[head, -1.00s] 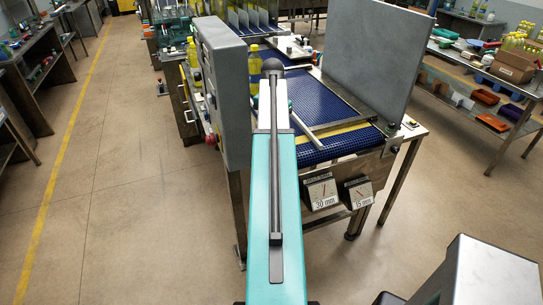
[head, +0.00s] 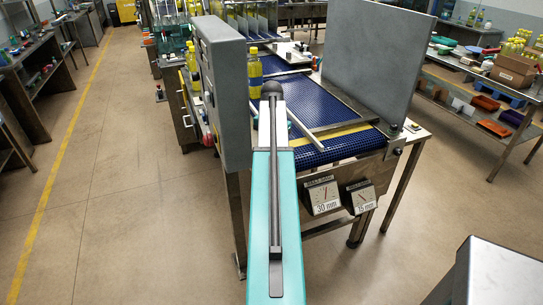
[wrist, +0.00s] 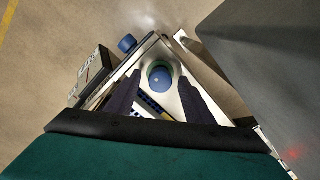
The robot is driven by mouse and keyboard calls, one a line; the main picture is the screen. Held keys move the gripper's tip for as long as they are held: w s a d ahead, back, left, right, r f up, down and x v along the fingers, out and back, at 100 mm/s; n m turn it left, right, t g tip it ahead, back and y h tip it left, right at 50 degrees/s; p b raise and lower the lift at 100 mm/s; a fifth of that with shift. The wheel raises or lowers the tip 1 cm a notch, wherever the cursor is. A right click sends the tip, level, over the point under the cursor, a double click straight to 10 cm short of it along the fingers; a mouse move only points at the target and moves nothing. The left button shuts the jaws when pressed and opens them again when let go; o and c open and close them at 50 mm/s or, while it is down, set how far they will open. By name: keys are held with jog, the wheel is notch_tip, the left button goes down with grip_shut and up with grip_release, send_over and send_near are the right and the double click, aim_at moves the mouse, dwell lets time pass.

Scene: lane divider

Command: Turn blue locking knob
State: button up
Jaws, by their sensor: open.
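A round blue knob (wrist: 160,79) sits between the two dark fingers of my gripper (wrist: 161,82) in the wrist view. The fingers are open, one on each side, and I cannot tell whether either touches it. A second blue knob (wrist: 127,44) stands to the upper left, outside the fingers. The picture does not show which one locks. In the head view my teal arm reaches toward the conveyor (head: 335,118), and my gripper and both knobs are hidden.
A grey upright panel (head: 226,95) stands left of the arm, and a large grey plate (head: 372,60) stands on the right. Gauges reading 30 mm (head: 322,195) and 15 mm (head: 361,197) hang at the conveyor's front. Yellow bottles (head: 254,72) stand behind the arm. The floor at left is clear.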

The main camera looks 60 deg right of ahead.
jog(key=c, duration=1.1)
jog(key=shift+o, duration=0.2)
jog(key=shift+n, duration=0.3)
jog(key=n, duration=0.3)
jog(key=shift+n, duration=0.4)
jog(key=n, duration=0.4)
jog(key=shift+n, duration=0.3)
jog(key=n, duration=0.9)
jog(key=shift+f+n, duration=0.1)
jog(key=shift+n, duration=0.3)
